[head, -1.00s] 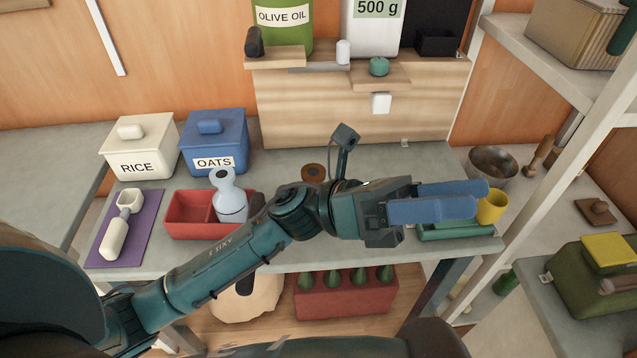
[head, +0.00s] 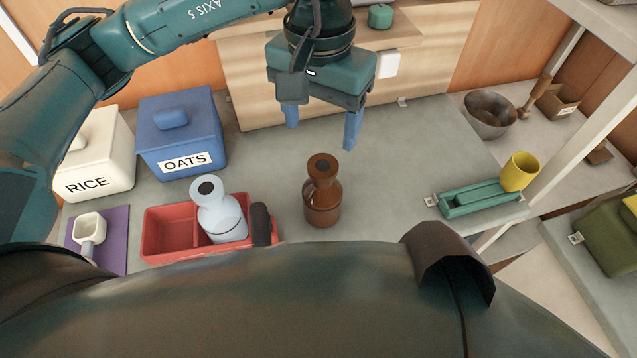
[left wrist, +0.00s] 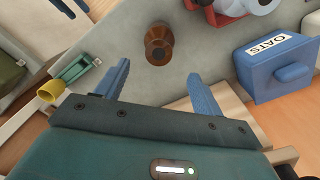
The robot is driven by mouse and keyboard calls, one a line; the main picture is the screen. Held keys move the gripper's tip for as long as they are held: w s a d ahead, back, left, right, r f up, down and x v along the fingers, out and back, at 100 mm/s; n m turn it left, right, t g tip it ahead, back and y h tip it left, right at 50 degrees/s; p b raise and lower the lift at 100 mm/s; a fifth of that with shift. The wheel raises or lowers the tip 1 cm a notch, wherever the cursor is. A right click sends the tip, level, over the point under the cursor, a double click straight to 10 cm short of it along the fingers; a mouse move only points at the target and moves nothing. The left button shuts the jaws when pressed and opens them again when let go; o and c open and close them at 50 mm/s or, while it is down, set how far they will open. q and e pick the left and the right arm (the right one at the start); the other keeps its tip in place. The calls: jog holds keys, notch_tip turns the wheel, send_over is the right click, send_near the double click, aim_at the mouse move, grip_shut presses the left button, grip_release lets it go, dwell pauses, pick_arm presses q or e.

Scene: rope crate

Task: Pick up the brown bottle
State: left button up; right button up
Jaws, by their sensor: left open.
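The brown bottle (head: 322,192) stands upright on the grey worktop, with a dark round top and a side handle. In the left wrist view the brown bottle (left wrist: 158,44) lies beyond the fingertips, between the lines of the two fingers. My left gripper (head: 321,133) is open and empty, with blue fingers pointing down. It hangs above and behind the bottle, apart from it; its fingers also show in the left wrist view (left wrist: 160,78). My right gripper is not in view.
A red divided crate (head: 170,233) holds a pale blue bottle (head: 218,212) left of the brown bottle. Blue OATS (head: 181,135) and white RICE (head: 97,165) boxes stand at the left. A green tray (head: 470,199) and yellow cup (head: 519,171) are right. Worktop between bottle and tray is clear.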

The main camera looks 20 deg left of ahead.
aim_at(323, 165)
pick_arm(q)
notch_tip(323, 165, down, 7)
jog(key=shift+f+p, duration=0.2)
jog(key=shift+p, duration=0.15)
jog(key=shift+w+d+f+p, duration=0.1)
jog(key=shift+f+p, duration=0.1)
jog(key=shift+f, duration=0.75)
jog(key=shift+w+f+p, duration=0.15)
jog(key=shift+f+p, duration=0.05)
jog(key=shift+f, duration=0.7)
jog(key=shift+w+d+f+p, duration=0.1)
jog(key=shift+f+p, duration=0.1)
jog(key=shift+f, duration=0.75)
grip_shut()
